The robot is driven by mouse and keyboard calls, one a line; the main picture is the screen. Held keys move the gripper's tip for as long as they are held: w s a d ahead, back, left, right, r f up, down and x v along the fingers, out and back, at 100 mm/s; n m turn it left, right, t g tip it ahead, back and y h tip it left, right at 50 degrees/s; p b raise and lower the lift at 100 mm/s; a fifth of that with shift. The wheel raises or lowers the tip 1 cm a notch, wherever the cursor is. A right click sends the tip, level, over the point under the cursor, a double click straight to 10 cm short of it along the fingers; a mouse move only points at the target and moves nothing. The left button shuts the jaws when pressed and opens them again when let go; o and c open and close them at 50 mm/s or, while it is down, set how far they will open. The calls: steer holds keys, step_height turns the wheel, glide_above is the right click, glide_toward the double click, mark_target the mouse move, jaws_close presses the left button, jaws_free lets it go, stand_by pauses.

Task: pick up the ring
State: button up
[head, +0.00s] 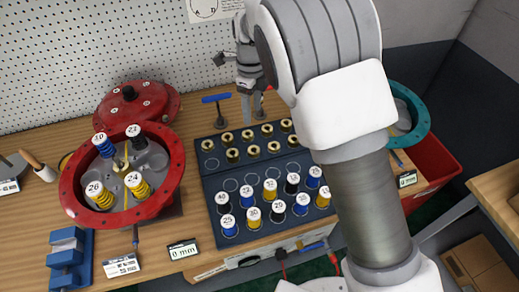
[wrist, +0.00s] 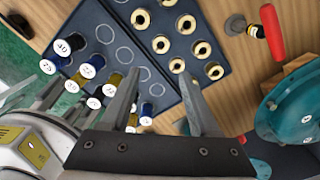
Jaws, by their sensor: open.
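Several brass rings stand in two rows on the back part of a dark blue tray (head: 262,222), one of them a front-row ring (head: 253,151). Brass rings also show in the wrist view, such as one ring (wrist: 161,44) ahead of my fingertips. Which one is meant I cannot tell. My gripper (wrist: 158,78) is open, its two fingers spread over the tray with nothing held between them. My arm hides the right end of the tray in the head view.
Numbered blue, yellow and black springs (head: 270,190) stand on the tray's front part. A red round housing (head: 68,190) with springs is at left; a teal housing (head: 421,118) is at right. A blue-handled tool (head: 216,98) stands behind the tray.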

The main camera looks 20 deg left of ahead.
glide_above(254, 147)
steer(key=s, duration=0.1)
steer(key=f, duration=1.1)
steer(key=shift+s+d+f, duration=0.15)
steer(key=shift+s+f, duration=0.05)
steer(key=shift+f, duration=0.1)
steer(key=shift+w+f+p, duration=0.2)
steer(key=shift+f+p, duration=0.25)
steer(key=shift+f, duration=2.25)
steer(key=shift+c, duration=0.4)
jaws_close()
